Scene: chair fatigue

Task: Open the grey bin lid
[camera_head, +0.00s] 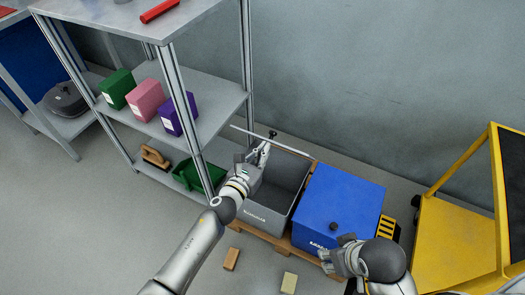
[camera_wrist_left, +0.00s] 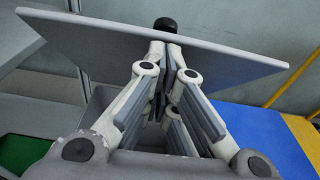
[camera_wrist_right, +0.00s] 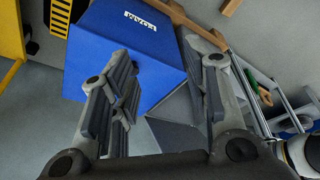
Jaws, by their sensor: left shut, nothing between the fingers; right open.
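The grey bin (camera_head: 292,172) stands open on a pallet in the head view, its inside showing. Its grey lid (camera_head: 298,146) is raised at the back, seen nearly edge-on, with a black knob (camera_head: 272,134) on its far side. The lid (camera_wrist_left: 225,52) spans the left wrist view as a tilted panel, with the knob (camera_wrist_left: 165,24) above its edge. My left gripper (camera_head: 264,149) is shut and empty above the bin, its fingertips (camera_wrist_left: 164,48) at the lid's near face; contact is unclear. My right gripper (camera_head: 330,256) is open and empty at the blue bin's front.
The blue bin (camera_head: 345,198) stands closed right of the grey bin, also seen in the right wrist view (camera_wrist_right: 120,50). A metal shelf (camera_head: 215,115) with coloured boxes is at left. A yellow cart (camera_head: 445,235) is at right. Small blocks (camera_head: 231,259) lie on the floor.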

